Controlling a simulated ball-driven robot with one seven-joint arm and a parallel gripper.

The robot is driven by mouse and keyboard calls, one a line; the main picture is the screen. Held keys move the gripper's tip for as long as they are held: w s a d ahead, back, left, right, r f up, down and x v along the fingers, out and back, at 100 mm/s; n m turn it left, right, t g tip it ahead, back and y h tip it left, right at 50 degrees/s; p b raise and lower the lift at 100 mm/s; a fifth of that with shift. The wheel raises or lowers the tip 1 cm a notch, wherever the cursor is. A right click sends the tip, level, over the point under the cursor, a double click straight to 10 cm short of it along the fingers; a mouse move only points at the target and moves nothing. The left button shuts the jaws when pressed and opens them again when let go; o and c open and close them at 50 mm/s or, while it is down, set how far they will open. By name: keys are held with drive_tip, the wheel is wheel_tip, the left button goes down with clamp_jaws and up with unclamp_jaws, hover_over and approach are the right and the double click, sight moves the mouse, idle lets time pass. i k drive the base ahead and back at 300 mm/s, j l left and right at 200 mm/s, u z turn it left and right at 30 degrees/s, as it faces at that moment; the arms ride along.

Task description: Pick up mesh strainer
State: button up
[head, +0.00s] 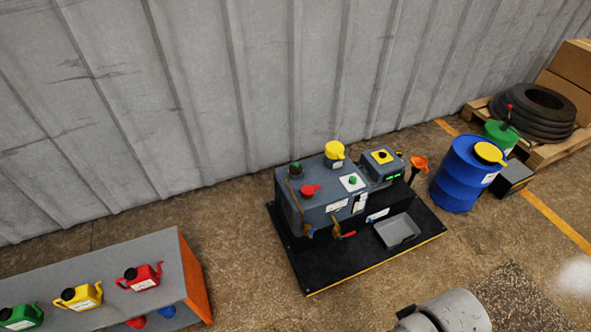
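I cannot clearly make out a mesh strainer in the head view. The grey machine (322,205) stands on a black base by the wall, with a yellow-topped part (335,150), a red part (310,190) and a green-lit display box on it. A shallow grey tray (398,232) lies on the base at the machine's front right. An orange funnel-shaped thing (419,163) stands just right of the machine. My gripper is not in view; only a grey rounded part of my arm shows at the bottom edge.
A grey-topped bench (160,250) at lower left holds green, yellow and red cans. A blue drum (460,175) with a yellow funnel-like top, a green container (500,134) and a pallet with black tyres (532,112) stand at right. The floor between bench and machine is clear.

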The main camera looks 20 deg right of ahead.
sight(296, 169)
drive_tip(key=u, duration=1.65)
drive_tip(key=z, duration=1.9)
drive_tip(key=i+l, duration=0.3)
drive_tip(key=i, duration=0.25)
drive_tip(key=i+l+u, duration=0.1)
drive_tip(key=i+l, duration=0.2)
drive_tip(key=i, duration=0.25)
drive_tip(key=i+l+u, duration=0.1)
drive_tip(key=i+l, duration=0.2)
drive_tip(key=i, duration=0.25)
drive_tip(key=i+l, duration=0.4)
drive_tip(key=i+u, duration=0.05)
drive_tip(key=i, duration=0.05)
